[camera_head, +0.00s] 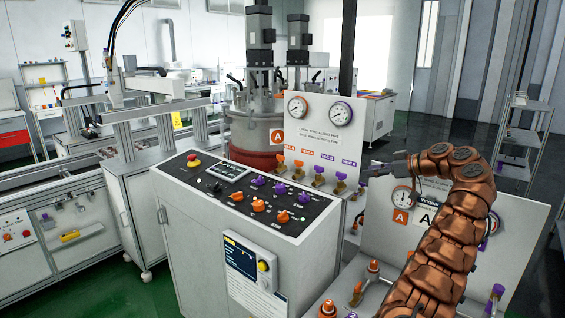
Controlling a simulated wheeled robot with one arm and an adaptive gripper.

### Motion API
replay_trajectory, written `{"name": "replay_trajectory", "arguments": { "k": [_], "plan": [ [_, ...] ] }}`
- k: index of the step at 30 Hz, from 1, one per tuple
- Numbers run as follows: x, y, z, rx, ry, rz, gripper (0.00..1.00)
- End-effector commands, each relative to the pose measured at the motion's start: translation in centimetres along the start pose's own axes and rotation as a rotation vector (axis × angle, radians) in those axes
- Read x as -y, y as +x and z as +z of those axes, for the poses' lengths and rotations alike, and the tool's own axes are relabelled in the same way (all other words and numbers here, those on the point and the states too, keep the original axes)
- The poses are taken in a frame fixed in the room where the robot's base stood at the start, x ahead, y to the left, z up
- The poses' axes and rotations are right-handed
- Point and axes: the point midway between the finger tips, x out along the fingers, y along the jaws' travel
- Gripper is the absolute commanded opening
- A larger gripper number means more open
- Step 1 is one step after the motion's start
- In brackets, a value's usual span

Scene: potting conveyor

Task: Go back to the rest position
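My copper-coloured arm rises from the lower right and bends left at its top. My gripper (372,171) is dark and small in the picture, pointing left in front of the white gauge panel's right edge. I cannot make out whether its fingers are apart. No held object shows. The white control cabinet (190,240) with orange and purple knobs stands to the left of my gripper. The upright gauge panel (330,110) with two gauges and a row of valve handles (318,180) is behind and left of it; I cannot tell if it touches anything.
A lower panel (385,235) with a gauge stands behind my arm, partly hidden by it. Valves (373,266) sit close by at the bottom. A steel tank (255,125) is behind the cabinet, a conveyor (70,180) at left. A shelf rack (520,140) stands right.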

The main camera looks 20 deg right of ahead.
Motion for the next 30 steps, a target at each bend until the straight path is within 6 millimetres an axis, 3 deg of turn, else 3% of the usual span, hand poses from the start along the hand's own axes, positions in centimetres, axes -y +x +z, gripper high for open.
{"name": "replay_trajectory", "arguments": {
  "k": [5,11,20,30],
  "plan": [
    [0.4,0.3,-0.5,-0.003,0.014,-0.01,0.36],
    [3.3,2.4,-3.0,0.0,0.117,-0.071,0.36],
    [11.2,6.6,-6.6,0.075,0.303,-0.196,0.36],
    [22.7,9.5,-8.2,0.251,0.454,-0.3,0.36]
  ]
}}
